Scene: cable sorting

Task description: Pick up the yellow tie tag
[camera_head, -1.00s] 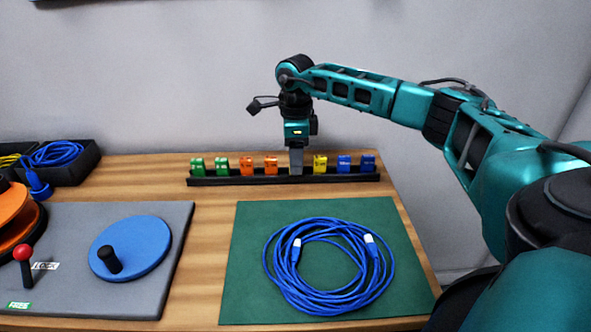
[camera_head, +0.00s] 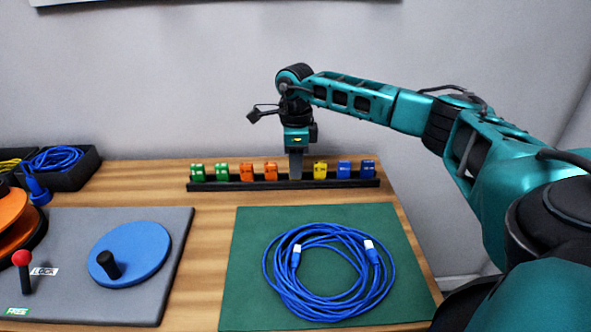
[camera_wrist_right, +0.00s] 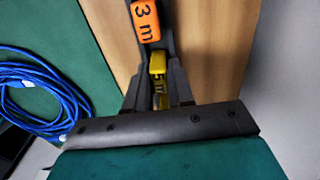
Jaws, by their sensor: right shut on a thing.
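My right gripper (camera_head: 296,168) points straight down at the black rack (camera_head: 230,186), in the gap between the orange tags and the other yellow tag (camera_head: 320,170). In the right wrist view a yellow tie tag (camera_wrist_right: 157,66) sits between the fingers of the right gripper (camera_wrist_right: 159,82), which is shut on it. In the head view the fingers hide this tag. It is still at rack height. My left gripper is not in view.
Green (camera_head: 197,173), orange (camera_head: 247,172) and blue (camera_head: 368,169) tags stand along the rack. A coiled blue cable (camera_head: 330,310) lies on the green mat (camera_head: 245,240). A grey board (camera_head: 60,220) with a blue disc (camera_head: 140,247) is at left. A black bin (camera_head: 88,168) stands behind it.

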